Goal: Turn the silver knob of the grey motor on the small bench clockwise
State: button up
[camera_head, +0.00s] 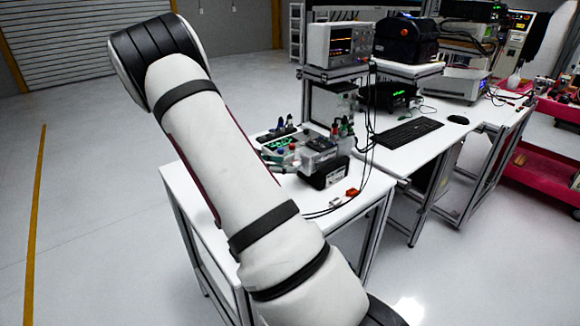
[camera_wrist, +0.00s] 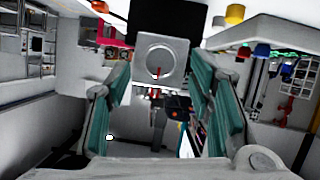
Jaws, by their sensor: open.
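In the wrist view, the grey motor (camera_wrist: 178,44) shows as a square light face below a black block. Its round silver knob (camera_wrist: 159,60) is in the middle of that face, with a small red mark at its lower part. My gripper (camera_wrist: 158,70) is open, one teal-padded finger on each side of the knob in the picture. I cannot tell whether either finger touches it. In the head view, the small bench (camera_head: 345,212) stands behind my arm, with a cluster of gear on it. My arm hides part of the bench, and the knob cannot be made out there.
A black box (camera_head: 322,176) and a red connector (camera_head: 353,192) with cables lie on the small bench. A larger desk behind holds an oscilloscope (camera_head: 341,45), a keyboard (camera_head: 408,132) and other instruments. Red carts stand at the right. The floor at the left is clear.

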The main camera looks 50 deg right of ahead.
aim_at(296, 165)
jog(key=shift+x, duration=1.55)
grip_shut()
